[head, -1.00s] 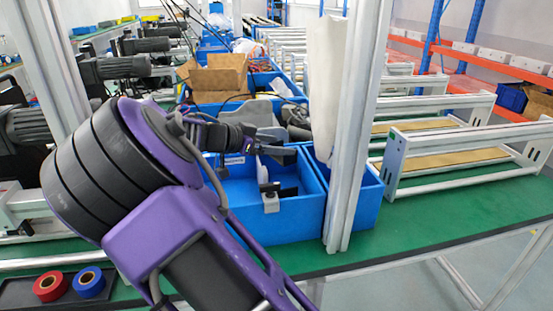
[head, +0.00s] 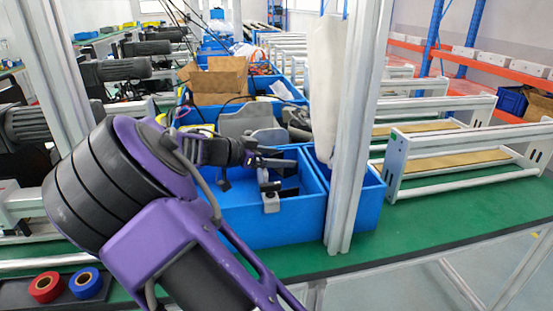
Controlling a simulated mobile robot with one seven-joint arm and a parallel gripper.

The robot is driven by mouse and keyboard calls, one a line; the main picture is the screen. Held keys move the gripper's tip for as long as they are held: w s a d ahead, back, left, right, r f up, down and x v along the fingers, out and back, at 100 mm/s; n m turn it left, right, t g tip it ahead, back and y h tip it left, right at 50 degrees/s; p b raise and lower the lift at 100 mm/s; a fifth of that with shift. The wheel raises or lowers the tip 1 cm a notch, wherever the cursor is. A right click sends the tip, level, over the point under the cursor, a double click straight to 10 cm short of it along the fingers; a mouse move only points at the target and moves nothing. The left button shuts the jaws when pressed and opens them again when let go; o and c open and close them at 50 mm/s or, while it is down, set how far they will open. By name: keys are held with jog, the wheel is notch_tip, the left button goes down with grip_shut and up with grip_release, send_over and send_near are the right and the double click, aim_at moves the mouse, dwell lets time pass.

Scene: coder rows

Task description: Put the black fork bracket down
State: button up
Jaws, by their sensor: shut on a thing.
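The blue bin (head: 290,222) stands on the green bench and is open at the top. I cannot tell whether the bracket touches anything inside it.
A narrow blue bin (head: 371,200) and an aluminium post (head: 350,150) stand to the right. Red tape (head: 46,287) and blue tape (head: 86,283) lie at the front left.

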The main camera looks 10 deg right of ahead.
jog(key=o, duration=1.2)
jog(key=shift+s+f, duration=0.2)
jog(key=shift+f, duration=0.55)
jog(key=v, duration=0.2)
jog(key=r+p+v, duration=0.1)
jog(key=v, duration=0.2)
jog(key=p+v, duration=0.1)
jog(key=v, duration=0.2)
jog(key=shift+w+d+r, duration=0.1)
jog(key=shift+w+r, duration=0.2)
jog(key=shift+r, duration=0.05)
jog(key=shift+r, duration=0.1)
